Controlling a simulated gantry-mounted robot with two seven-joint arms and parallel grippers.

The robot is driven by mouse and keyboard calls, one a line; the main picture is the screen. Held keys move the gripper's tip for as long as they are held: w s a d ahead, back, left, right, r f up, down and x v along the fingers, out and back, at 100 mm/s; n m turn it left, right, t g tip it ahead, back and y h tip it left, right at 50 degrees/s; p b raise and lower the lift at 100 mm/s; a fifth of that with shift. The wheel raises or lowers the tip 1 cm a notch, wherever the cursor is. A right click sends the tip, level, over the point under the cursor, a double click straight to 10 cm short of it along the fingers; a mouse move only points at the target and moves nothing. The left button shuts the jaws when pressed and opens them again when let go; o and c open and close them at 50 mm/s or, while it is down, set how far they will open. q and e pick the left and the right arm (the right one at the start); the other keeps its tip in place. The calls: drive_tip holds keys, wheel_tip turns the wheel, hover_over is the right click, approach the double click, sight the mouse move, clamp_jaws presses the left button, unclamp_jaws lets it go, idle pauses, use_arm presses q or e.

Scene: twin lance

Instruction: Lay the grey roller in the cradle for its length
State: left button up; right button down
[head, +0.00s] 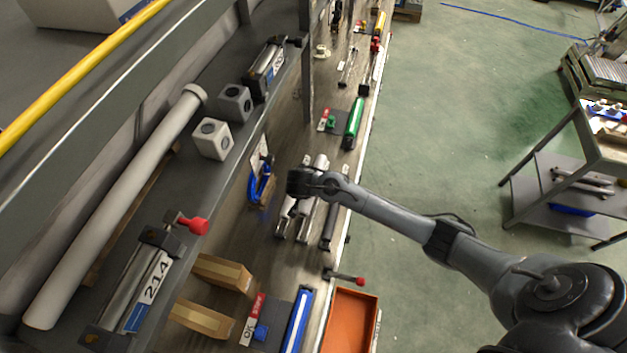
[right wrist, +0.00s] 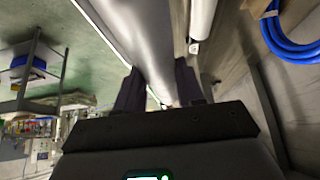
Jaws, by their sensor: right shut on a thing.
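My right gripper (head: 298,194) reaches in from the right over the lower bench and is shut on a grey roller. In the right wrist view the roller (right wrist: 140,32) runs lengthwise away between the two dark fingers (right wrist: 158,88). In the head view the gripper and wrist partly hide it among several roller-like bars (head: 306,221). A dark cradle-like frame (head: 150,285) labelled 214, with a red-knobbed lever, stands on the upper shelf at the lower left. A similar frame (head: 268,66) stands farther back; its label is unreadable. My left gripper is not in view.
A long white tube (head: 115,210) and two grey cubes (head: 212,139) lie on the upper shelf. A blue coil (head: 262,182), a green cylinder (head: 354,123), wooden blocks (head: 222,272) and an orange bin (head: 350,322) surround the bench area.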

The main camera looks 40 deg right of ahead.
drive_tip(key=shift+s+a+f+b, duration=0.1)
drive_tip(key=shift+a+f+b, duration=0.15)
drive_tip(key=shift+f, duration=0.2)
drive_tip(key=shift+s+a+f+b, duration=0.1)
drive_tip(key=shift+a+f, duration=0.1)
drive_tip(key=shift+f, duration=0.25)
drive_tip(key=shift+w+d+f, duration=0.1)
drive_tip(key=shift+d+f, duration=0.05)
drive_tip(key=shift+w+d+f+b, duration=0.1)
drive_tip(key=shift+w+d+b, duration=0.1)
drive_tip(key=shift+d+b, duration=0.3)
drive_tip(key=shift+s+a+f+b, duration=0.1)
drive_tip(key=shift+a+f+b, duration=0.15)
drive_tip(key=shift+f, duration=0.2)
wheel_tip(320, 180, down, 6)
drive_tip(key=b, duration=0.5)
drive_tip(key=shift+r+b, duration=0.15)
drive_tip(key=shift+b, duration=0.25)
use_arm(q)
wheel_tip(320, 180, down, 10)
drive_tip(key=b, duration=0.1)
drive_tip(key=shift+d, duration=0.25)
use_arm(e)
drive_tip(key=shift+f, duration=1)
drive_tip(key=c, duration=0.6)
unclamp_jaws()
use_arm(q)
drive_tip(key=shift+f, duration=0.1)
